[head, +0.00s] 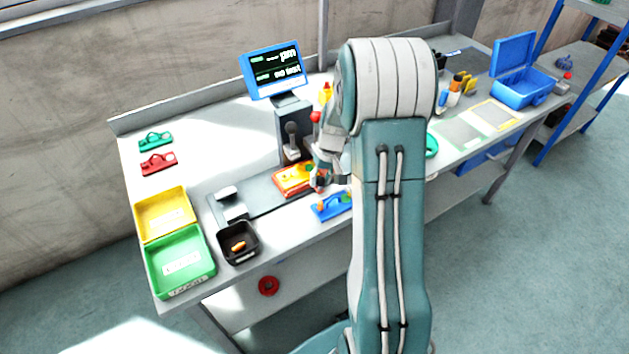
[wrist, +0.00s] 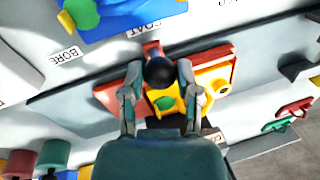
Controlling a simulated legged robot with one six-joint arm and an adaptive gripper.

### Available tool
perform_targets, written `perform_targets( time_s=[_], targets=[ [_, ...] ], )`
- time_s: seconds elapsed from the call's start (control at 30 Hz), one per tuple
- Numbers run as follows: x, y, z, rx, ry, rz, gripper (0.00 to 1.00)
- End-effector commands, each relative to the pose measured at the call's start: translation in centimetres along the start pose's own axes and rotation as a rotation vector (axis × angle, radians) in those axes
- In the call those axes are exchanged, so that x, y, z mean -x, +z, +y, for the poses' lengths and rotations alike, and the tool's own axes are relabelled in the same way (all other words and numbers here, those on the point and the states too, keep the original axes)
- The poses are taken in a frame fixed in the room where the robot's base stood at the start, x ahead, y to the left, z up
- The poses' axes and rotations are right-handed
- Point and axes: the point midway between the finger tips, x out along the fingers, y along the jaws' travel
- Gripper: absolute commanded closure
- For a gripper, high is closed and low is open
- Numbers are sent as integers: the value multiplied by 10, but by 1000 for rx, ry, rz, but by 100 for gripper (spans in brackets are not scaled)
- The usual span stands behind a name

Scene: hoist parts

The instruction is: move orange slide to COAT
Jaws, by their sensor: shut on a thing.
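The orange slide (head: 290,181) sits on a grey rail in the head view, with a yellow and green part on top. In the wrist view the orange slide (wrist: 112,97) lies below the camera, partly hidden by my fingers. My gripper (wrist: 160,73) is shut on its black ball knob (wrist: 159,72), one finger on each side. In the head view my gripper (head: 326,168) is at the slide's right end, partly hidden by my arm. The COAT label (wrist: 143,29) is beside the rail, next to a blue fixture (wrist: 128,22).
A BORE label (wrist: 62,56) lies further left along the rail. A black bin (head: 240,256), a green tray (head: 210,262) and a yellow tray (head: 160,234) stand left. The blue fixture (head: 325,212) is in front.

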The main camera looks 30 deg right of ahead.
Motion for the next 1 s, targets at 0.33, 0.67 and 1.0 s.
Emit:
perform_targets(
  time_s=[0.33, 0.67, 1.0],
  targets=[
    [-2, 2, 0, 0, -1, -5, 32],
    [-1, 1, 0, 0, 0, -2, 24],
    [37, 0, 0, 0, 1, 3, 24]
  ],
)
